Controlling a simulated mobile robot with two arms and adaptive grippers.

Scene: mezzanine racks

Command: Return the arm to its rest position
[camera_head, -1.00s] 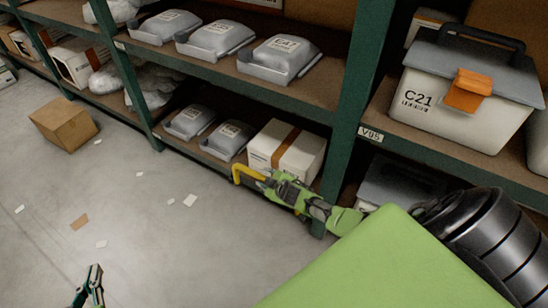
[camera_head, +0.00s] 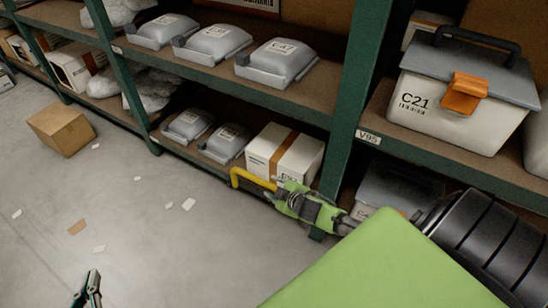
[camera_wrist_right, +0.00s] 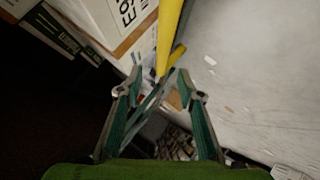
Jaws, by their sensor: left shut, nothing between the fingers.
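My left gripper (camera_head: 88,288) shows at the lower left edge of the head view, above the floor. Its fingers are shut and empty. My right gripper (camera_head: 283,187), on a green arm, is low in front of the shelf, beside the right end of a bent yellow bar (camera_head: 252,179). In the right wrist view, the fingertips of this gripper (camera_wrist_right: 161,78) stand apart, with gaps on both sides of the yellow bar (camera_wrist_right: 169,30), whose end lies between or beyond them. The bar's attachment is hidden.
A green-post rack (camera_head: 353,95) holds grey parcels (camera_head: 277,62), a white box with a brown band (camera_head: 284,155) and a white bin marked C21 (camera_head: 458,100). A cardboard box (camera_head: 61,129) and paper scraps lie on the otherwise clear floor.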

